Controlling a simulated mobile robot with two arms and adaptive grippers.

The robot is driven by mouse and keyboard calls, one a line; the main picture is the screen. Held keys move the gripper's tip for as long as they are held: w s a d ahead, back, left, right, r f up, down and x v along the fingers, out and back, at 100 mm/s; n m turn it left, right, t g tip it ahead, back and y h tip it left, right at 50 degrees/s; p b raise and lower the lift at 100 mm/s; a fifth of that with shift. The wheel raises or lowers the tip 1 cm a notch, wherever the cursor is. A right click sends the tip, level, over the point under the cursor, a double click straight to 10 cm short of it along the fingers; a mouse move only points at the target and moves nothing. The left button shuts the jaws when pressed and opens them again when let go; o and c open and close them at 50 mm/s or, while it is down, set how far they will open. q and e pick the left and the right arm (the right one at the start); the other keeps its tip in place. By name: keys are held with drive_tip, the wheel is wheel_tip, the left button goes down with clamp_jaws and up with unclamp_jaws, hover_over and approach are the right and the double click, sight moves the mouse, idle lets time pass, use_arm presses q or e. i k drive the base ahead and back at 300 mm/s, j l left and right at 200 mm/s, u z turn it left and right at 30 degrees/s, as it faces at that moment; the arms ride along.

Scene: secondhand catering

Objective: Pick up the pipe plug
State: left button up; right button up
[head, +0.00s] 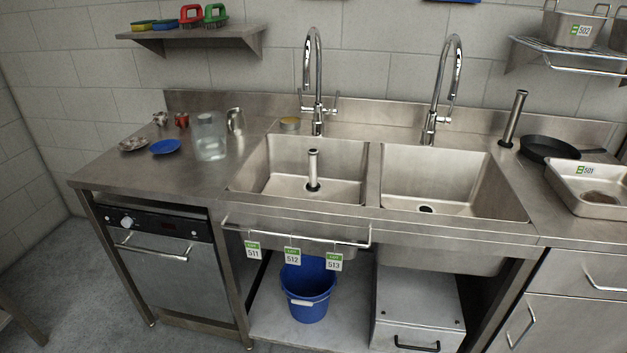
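Two metal pipe plugs with dark bases are in the head view. One pipe plug (313,168) stands upright in the left sink basin (280,185), over where its drain would be. The other pipe plug (514,118) stands on the counter to the right of the right basin, leaning slightly right in the picture. The right basin (468,180) is empty and its drain hole (425,209) is open. Neither of my grippers is in view.
Two tall taps (315,85) (447,85) rise behind the basins. A black pan (548,149) and a steel tray (590,190) lie at right. A clear jug (210,138), blue dish (166,146) and steel pitcher (235,121) stand at left. A rail (300,236) with tags crosses the front.

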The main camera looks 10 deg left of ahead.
sight(312, 153)
drive_tip(key=i+l, duration=0.15)
drive_tip(key=i, duration=0.3)
drive_tip(key=i+l+z, duration=0.1)
drive_tip(key=i, duration=0.4)
